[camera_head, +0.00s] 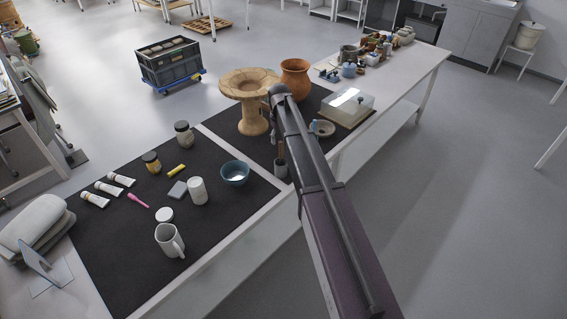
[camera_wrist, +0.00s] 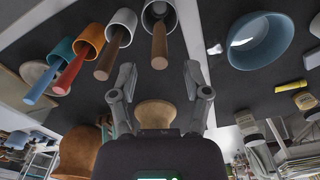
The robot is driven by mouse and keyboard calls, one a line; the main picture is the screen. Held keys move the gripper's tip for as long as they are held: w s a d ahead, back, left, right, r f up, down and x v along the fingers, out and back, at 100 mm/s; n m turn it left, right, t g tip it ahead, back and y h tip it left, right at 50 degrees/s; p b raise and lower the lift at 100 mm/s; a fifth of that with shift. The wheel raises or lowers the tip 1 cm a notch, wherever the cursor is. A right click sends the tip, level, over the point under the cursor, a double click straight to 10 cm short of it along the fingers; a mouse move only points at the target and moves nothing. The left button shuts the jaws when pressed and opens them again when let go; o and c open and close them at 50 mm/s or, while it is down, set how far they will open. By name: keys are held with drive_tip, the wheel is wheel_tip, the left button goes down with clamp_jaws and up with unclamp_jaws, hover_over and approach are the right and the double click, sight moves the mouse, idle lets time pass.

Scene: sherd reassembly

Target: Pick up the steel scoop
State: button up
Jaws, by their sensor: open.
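I cannot make out a scoop's metal part in either view. Several tools stand handle-up in cups at the top left of the wrist view. One cup (camera_head: 281,169) with a brown handle shows beside my arm in the head view. My gripper (camera_wrist: 160,80) is open and empty, its fingertips just short of the nearest brown handle's end.
A blue bowl (camera_head: 235,173) stands left of the cup. A tan pedestal vessel (camera_head: 251,120) and an orange pot (camera_head: 295,78) stand behind. A clear-lidded box (camera_head: 348,104) is to the right. A mug (camera_head: 169,240), tubes and jars occupy the near mat.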

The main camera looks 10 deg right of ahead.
sight(281, 158)
idle(0.3)
drive_tip(key=shift+s+f+b, duration=0.15)
drive_tip(key=shift+f+b, duration=2.45)
clamp_jaws()
